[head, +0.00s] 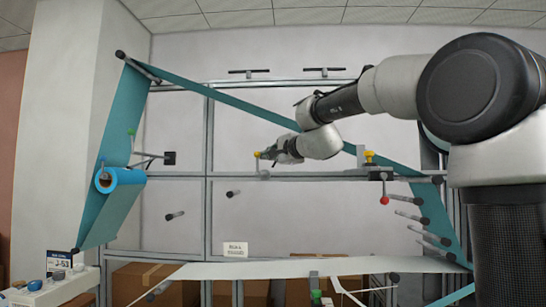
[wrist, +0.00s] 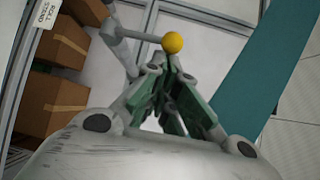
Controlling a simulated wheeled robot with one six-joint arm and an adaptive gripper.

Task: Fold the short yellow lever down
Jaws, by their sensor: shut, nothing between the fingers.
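A short lever with a yellow ball knob (head: 257,154) is at the middle of the frame, above the horizontal rail. In the wrist view its yellow knob (wrist: 173,43) sits on a thin grey rod that comes from a grey mount on the left. My gripper (head: 267,154) reaches left, with its fingertips right beside the knob. In the wrist view the green-padded fingers (wrist: 169,66) are closed together, empty, just below the knob. I cannot tell whether they touch it. The lever's base is partly hidden in the head view.
A teal web (head: 250,110) runs diagonally behind my arm. A yellow-topped fitting (head: 369,157) and a red ball knob (head: 384,200) are on the rail at right. A blue roll (head: 120,178) is at left, and grey pegs (head: 175,215) stick out below. The space left of the knob is clear.

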